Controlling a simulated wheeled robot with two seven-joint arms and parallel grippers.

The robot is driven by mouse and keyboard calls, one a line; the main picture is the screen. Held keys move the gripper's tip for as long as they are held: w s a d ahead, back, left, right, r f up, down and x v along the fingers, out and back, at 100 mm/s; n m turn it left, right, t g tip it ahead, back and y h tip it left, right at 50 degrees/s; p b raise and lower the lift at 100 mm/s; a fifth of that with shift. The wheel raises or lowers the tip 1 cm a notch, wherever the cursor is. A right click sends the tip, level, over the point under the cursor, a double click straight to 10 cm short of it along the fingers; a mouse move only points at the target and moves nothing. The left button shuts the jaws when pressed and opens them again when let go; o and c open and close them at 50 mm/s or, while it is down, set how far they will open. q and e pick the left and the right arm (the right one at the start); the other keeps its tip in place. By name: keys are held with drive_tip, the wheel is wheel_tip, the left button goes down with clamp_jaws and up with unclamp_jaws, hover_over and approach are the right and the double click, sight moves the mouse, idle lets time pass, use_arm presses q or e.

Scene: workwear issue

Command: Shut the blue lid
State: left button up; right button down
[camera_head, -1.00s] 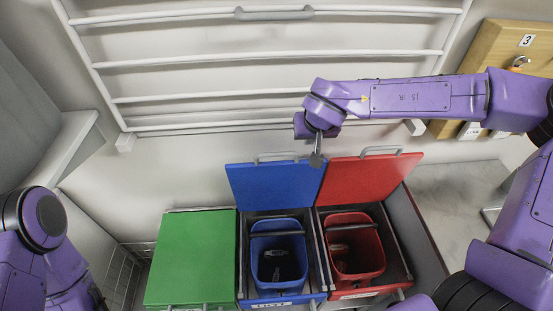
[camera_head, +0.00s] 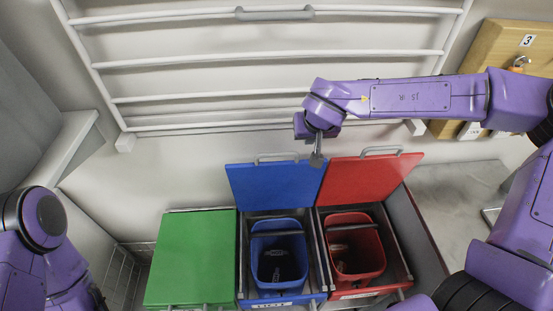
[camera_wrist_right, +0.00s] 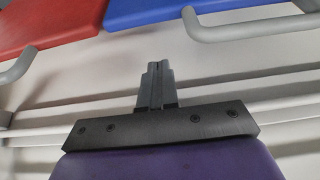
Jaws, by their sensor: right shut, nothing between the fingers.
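The blue lid (camera_head: 275,185) stands open, tilted up behind its bin compartment, with a grey handle (camera_head: 276,157) on its upper edge. It also shows at the top of the right wrist view (camera_wrist_right: 180,8), with its handle (camera_wrist_right: 250,28) below it. The blue bin (camera_head: 279,250) is uncovered, with dark items inside. My right gripper (camera_head: 316,160) is above the upper right corner of the blue lid, near the gap to the red lid. Its fingers (camera_wrist_right: 157,70) are shut and empty, apart from the handle in the wrist view. My left gripper is not in view.
The red lid (camera_head: 368,178) also stands open beside the blue one, over the red bin (camera_head: 354,250). The green lid (camera_head: 192,258) is shut on the left. A white wall rack (camera_head: 270,57) is behind. A wooden board (camera_head: 487,72) hangs at right.

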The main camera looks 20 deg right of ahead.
use_arm(q)
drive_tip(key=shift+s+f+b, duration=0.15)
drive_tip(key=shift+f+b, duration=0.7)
drive_tip(key=shift+b, duration=0.05)
use_arm(e)
drive_tip(key=f, duration=0.5)
drive_tip(key=shift+s+f, duration=0.25)
